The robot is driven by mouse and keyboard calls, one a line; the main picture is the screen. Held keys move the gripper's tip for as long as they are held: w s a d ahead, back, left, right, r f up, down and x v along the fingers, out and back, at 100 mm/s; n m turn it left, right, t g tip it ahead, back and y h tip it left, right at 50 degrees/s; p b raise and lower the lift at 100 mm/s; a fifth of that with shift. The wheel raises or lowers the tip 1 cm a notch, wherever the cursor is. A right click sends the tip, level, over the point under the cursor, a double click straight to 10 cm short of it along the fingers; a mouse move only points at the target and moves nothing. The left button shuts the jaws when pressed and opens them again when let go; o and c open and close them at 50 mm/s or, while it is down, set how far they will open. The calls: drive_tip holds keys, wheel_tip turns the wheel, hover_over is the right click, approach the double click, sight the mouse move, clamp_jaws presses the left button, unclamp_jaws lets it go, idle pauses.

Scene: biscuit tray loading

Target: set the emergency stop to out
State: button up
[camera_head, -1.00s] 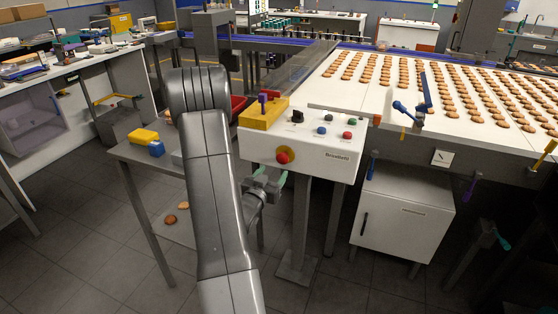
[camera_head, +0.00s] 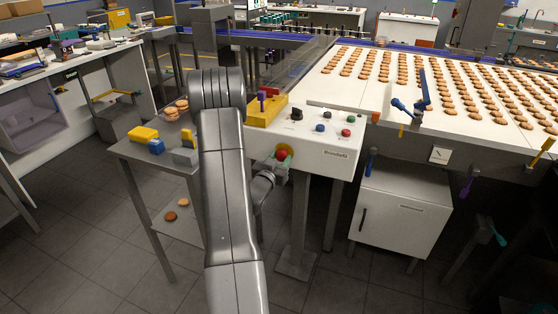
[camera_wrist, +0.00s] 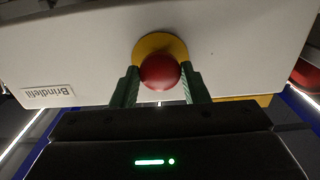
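The emergency stop is a red mushroom button (camera_wrist: 160,71) on a yellow round base (camera_wrist: 178,44), on the front of the white control box (camera_head: 327,159). In the head view the red button (camera_head: 283,154) shows just above my gripper (camera_head: 277,169). In the wrist view the two green fingers of my gripper (camera_wrist: 159,88) stand one on each side of the button, close to its edges. The right finger looks near to touching; I cannot tell whether either finger presses on it. How far the button stands out from its base is hard to judge.
The box top carries green, blue, red and black controls (camera_head: 320,120) and a yellow block (camera_head: 267,110). A conveyor (camera_head: 370,95) with rows of biscuits lies behind right. A small side table (camera_head: 135,153) stands left. A white cabinet (camera_head: 405,208) stands right, with open floor before it.

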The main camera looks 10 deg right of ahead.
clamp_jaws()
drive_tip(key=shift+s+a+f+b, duration=0.2)
drive_tip(key=shift+s+a+b, duration=0.15)
drive_tip(key=shift+b, duration=0.45)
drive_tip(key=shift+s+a+b, duration=0.15)
drive_tip(key=shift+s+b, duration=0.2)
drive_tip(key=shift+b, duration=0.05)
drive_tip(key=shift+r, duration=0.1)
drive_tip(key=o, duration=0.9)
unclamp_jaws()
drive_tip(key=shift+s+a, duration=0.1)
drive_tip(key=b+v, duration=0.2)
drive_tip(key=v, duration=1.1)
drive_tip(key=shift+s+a, duration=0.2)
drive_tip(key=shift+s, duration=0.1)
